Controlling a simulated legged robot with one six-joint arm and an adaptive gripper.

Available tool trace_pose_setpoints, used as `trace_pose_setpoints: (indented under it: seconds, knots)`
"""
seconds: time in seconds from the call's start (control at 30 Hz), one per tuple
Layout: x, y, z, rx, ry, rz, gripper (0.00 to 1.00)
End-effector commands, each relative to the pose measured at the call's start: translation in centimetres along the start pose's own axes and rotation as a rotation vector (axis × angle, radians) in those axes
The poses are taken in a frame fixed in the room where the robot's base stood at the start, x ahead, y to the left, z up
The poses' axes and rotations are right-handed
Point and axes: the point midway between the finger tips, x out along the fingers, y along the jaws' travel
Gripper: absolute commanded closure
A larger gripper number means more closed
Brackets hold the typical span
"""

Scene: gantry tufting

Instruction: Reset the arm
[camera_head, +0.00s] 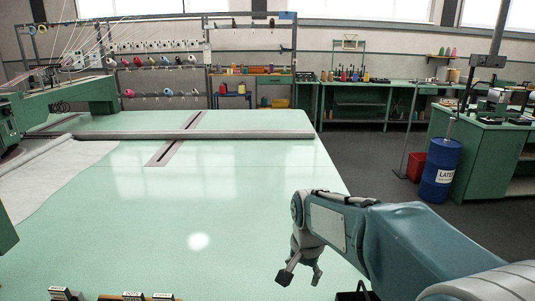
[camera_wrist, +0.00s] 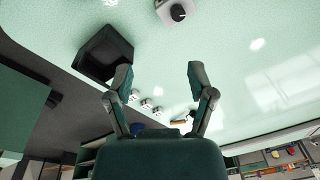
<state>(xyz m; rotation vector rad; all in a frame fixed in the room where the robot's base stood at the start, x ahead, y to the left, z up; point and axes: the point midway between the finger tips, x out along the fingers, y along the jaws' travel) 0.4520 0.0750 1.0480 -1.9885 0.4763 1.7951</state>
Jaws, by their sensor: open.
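My gripper (camera_head: 299,276) hangs from my arm at the lower right of the head view, fingers pointing down over the front right part of the pale green table (camera_head: 240,215). In the wrist view my gripper (camera_wrist: 161,85) has its two fingers spread apart with nothing between the tips. The table's surface also shows behind the fingers in the wrist view (camera_wrist: 235,50). The gripper appears to be above the surface, apart from it.
In the wrist view a black open box (camera_wrist: 103,52), a white block with a dark knob (camera_wrist: 177,12) and several small white blocks (camera_wrist: 146,104) are on the table. Labelled holders (camera_head: 133,296) line the front edge. A blue drum (camera_head: 440,170) and red bin (camera_head: 416,166) stand right.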

Motion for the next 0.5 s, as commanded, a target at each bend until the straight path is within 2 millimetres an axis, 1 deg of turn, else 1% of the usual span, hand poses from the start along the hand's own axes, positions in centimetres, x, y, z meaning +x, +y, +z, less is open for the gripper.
trace_pose_setpoints:
  seconds: [0.03,0.2,0.33,0.5]
  knots:
    - [-1.3,1.2,0.6,-0.027,0.021,-0.015,0.29]
    - [-4.5,4.6,2.8,-0.137,0.09,-0.052,0.29]
    - [-6.3,7.2,4.7,-0.222,0.145,-0.072,0.29]
    - [-7.8,10.6,7.5,-0.331,0.224,-0.088,0.29]
